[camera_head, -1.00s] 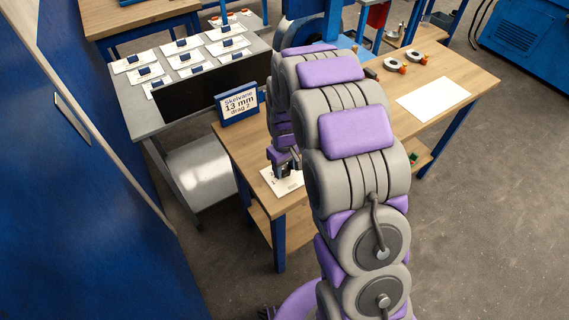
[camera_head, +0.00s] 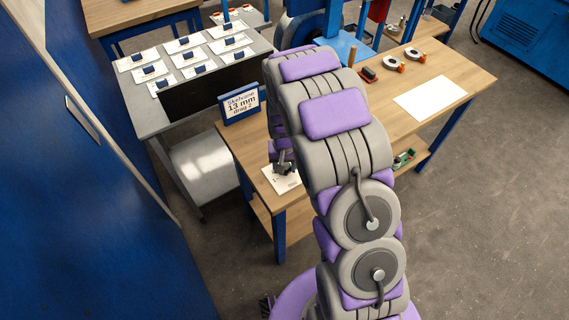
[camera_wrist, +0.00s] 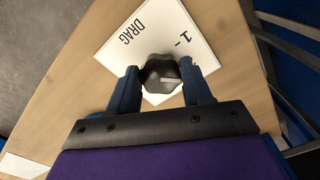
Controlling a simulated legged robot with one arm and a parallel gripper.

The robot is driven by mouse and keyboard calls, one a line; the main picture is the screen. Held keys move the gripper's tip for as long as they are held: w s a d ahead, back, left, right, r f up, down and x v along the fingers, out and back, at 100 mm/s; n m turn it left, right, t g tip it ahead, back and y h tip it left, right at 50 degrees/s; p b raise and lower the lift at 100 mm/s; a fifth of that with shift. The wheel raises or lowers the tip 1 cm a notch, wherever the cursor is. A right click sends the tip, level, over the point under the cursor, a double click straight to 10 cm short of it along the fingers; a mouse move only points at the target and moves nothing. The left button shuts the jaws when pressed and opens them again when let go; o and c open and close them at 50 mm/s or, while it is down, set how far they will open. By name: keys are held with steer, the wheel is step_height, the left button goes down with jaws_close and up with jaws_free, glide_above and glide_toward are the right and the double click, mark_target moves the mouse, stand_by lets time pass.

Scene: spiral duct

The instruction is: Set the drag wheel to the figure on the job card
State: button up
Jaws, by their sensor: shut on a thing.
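The job card (camera_head: 240,105) is a white sign in a blue frame on the wooden bench; it reads "Skelvane 13 mm drag 2". The drag wheel (camera_wrist: 160,72) is a dark lobed knob with a pale mark, on a white plate (camera_wrist: 128,38) lettered "DRAG" and "1 -". The other figures on the plate are hidden. My gripper (camera_wrist: 161,80) is shut on the drag wheel, one finger on each side. In the head view my gripper (camera_head: 284,168) is low over the plate (camera_head: 278,182), and the wheel cannot be made out there.
The wooden bench (camera_head: 450,84) also carries a white sheet (camera_head: 430,97), small round parts (camera_head: 391,61) and a dark block (camera_head: 368,75). A grey table (camera_head: 150,118) with several white cards stands behind left. A blue panel (camera_head: 80,200) fills the left side.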

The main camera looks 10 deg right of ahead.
stand_by(0.4)
steer(key=o, duration=1)
steer(key=shift+o, duration=0.2)
step_height(320, 180, up, 17)
steer(key=p, duration=0.2)
steer(key=shift+r, duration=0.15)
steer(key=s+r, duration=0.3)
steer(key=s, duration=0.8)
steer(key=s+r+n+g, duration=0.1)
steer(key=s+r, duration=0.2)
steer(key=s, duration=0.9)
steer(key=s+r+n, duration=0.1)
steer(key=s+r, duration=0.3)
steer(key=s, duration=0.7)
steer(key=shift+s+d+g, duration=0.15)
steer(key=shift+s+g, duration=0.05)
steer(key=shift+g, duration=0.2)
